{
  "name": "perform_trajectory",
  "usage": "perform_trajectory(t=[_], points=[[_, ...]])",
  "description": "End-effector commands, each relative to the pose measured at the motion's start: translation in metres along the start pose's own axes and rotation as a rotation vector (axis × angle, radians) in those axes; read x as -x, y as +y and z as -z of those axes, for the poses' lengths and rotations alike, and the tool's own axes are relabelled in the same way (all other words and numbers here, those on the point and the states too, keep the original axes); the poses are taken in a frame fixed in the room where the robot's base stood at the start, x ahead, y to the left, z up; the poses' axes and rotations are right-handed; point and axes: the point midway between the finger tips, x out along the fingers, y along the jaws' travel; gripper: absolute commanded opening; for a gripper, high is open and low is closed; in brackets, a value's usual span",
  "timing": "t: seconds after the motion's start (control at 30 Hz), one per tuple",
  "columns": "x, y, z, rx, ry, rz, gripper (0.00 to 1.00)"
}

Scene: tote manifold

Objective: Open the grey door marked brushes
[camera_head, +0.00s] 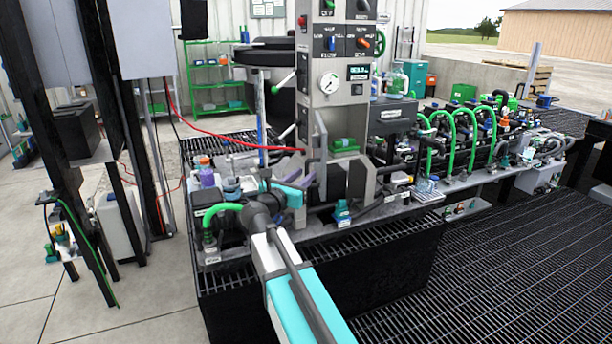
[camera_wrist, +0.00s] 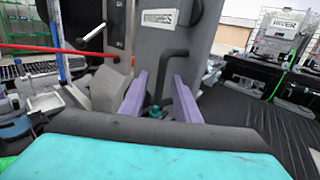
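The grey door marked BRUSHES (camera_wrist: 187,42) stands upright in the upper middle of the wrist view, with its white label near the top left. A dark bent handle (camera_wrist: 173,54) stands out from the door's lower part. My gripper (camera_wrist: 160,80) shows as two purple fingers set apart, pointing at the door's lower part. The handle appears between the fingers, nearer the right one; I cannot tell whether they touch. In the head view my arm reaches to the grey column, and the fingertips and door label are not clear there.
A grey column (camera_head: 334,60) with a gauge and switches rises above the bench. A red hose (camera_head: 215,133) crosses to it from the left. Green hoses (camera_head: 452,125) and fittings crowd the bench at right. The dark grating (camera_head: 500,260) at lower right is clear.

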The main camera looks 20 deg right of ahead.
Motion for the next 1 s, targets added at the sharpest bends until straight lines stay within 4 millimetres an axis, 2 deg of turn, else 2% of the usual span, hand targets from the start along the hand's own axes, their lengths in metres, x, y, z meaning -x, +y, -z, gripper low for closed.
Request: perform_trajectory(t=[0.6,0.8,1.0], points=[[0.097,0.0,0.001,-0.001,0.001,-0.002,0.29],[0.113,0.0,0.001,0.0,0.001,-0.001,0.29],[0.116,0.001,0.001,0.0,0.001,0.0,0.29]])
